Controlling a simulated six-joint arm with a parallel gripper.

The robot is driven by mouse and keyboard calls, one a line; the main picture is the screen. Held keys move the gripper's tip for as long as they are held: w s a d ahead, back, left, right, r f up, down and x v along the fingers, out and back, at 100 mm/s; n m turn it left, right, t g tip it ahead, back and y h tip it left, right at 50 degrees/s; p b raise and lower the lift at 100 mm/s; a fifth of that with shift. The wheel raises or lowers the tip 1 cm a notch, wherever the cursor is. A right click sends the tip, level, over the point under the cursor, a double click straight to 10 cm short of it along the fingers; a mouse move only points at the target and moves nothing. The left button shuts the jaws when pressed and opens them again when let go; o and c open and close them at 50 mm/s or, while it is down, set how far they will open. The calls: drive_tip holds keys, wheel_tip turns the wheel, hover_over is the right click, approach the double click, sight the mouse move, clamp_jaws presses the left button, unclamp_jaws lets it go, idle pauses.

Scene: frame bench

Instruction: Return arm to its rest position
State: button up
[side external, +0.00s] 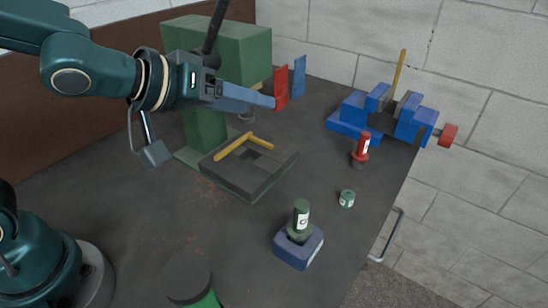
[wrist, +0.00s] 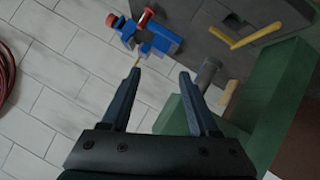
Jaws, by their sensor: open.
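My gripper (side external: 262,98) is in the air in front of the green press (side external: 222,45), over the back of the bench and above the grey fixture (side external: 268,180). In the wrist view my gripper (wrist: 160,74) shows two dark fingers spread apart with nothing between them. A grey cylinder (wrist: 207,72) and the green press (wrist: 285,85) show close beside the right finger in that view; I cannot tell whether they touch. A yellow L-shaped piece (side external: 245,143) lies on the grey fixture.
A blue vise (side external: 349,115) holds a yellow rod at the back right. Nearby stand a red bottle (side external: 362,146) and a small green can (side external: 347,198). A green bottle (side external: 301,215) stands in a blue block (side external: 298,250). Red (side external: 281,88) and blue (side external: 299,76) panels stand behind my gripper.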

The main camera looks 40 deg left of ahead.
drive_tip(key=s+a+f+m+g+y, duration=0.1)
drive_tip(key=s+a+f+g, duration=0.1)
drive_tip(key=s, duration=0.6)
drive_tip(key=s+a+f+m+g+y, duration=0.1)
drive_tip(key=s+a+m+g, duration=0.1)
drive_tip(key=s+a, duration=0.3)
drive_tip(key=s+g, duration=0.1)
drive_tip(key=s, duration=0.2)
drive_tip(key=shift+f+g+y, duration=0.3)
drive_tip(key=shift+f+g, duration=0.1)
